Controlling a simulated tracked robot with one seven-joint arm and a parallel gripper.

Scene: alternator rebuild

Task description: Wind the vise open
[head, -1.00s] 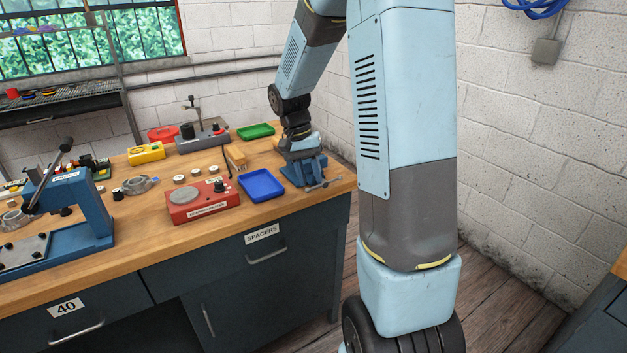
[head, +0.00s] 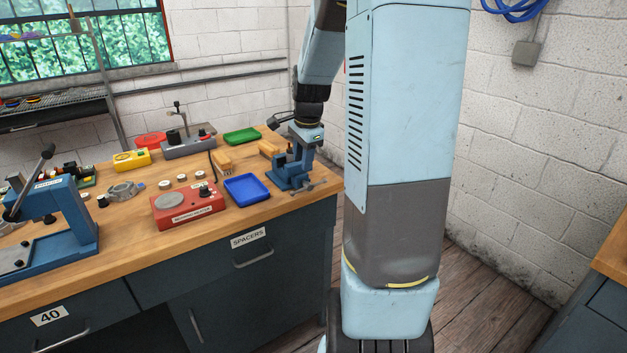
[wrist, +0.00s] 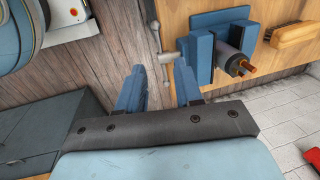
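The blue vise (head: 291,177) stands at the right end of the wooden bench. In the wrist view the vise (wrist: 205,57) has a dark cylinder with a copper-coloured tip (wrist: 233,62) at its jaws. Its grey T-bar handle (wrist: 168,57) sticks out on the left side; the handle also shows at the vise's front in the head view (head: 308,188). My gripper (wrist: 160,67) is open, its two blue fingers apart, with the handle's bar between them in the picture. I cannot tell whether either finger touches the bar. In the head view my gripper is hard to separate from the vise.
A blue tray (head: 247,189) and a red-based box (head: 187,206) lie left of the vise. A wooden brush (wrist: 292,34) lies beyond it. A green tray (head: 241,136) is farther back. The bench edge is close to the vise; wooden floor (wrist: 100,50) lies beside it.

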